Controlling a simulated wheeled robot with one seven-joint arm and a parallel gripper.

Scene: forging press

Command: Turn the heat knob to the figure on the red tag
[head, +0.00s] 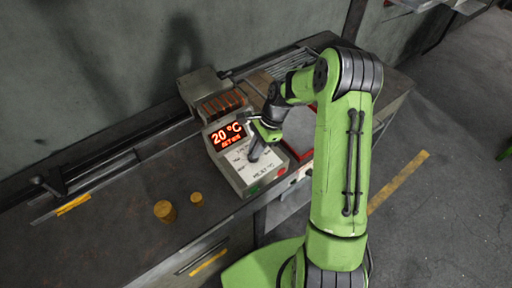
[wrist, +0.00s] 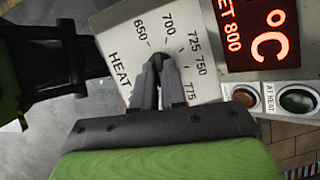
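The heat knob (wrist: 157,62) is a small dark knob on the white dial plate marked HEAT in the wrist view. Figures 650, 700, 725, 750 and 775 stand around it. My gripper (wrist: 157,75) has its two grey fingers close together on either side of the knob, seemingly gripping it. The fingers hide most of the knob, and its pointer is hard to make out. In the head view my gripper (head: 255,152) reaches down onto the control box (head: 240,183). Its lit red display (head: 227,134) reads 20 °C; the wrist view shows SET 800 there. I cannot make out a red tag.
An amber button and a green AT HEAT lamp (wrist: 298,99) sit beside the dial. A slotted heater unit (head: 213,95) stands behind the box, and a red-edged tray (head: 298,151) to its right. Two brass cylinders (head: 165,211) stand on the bench at left.

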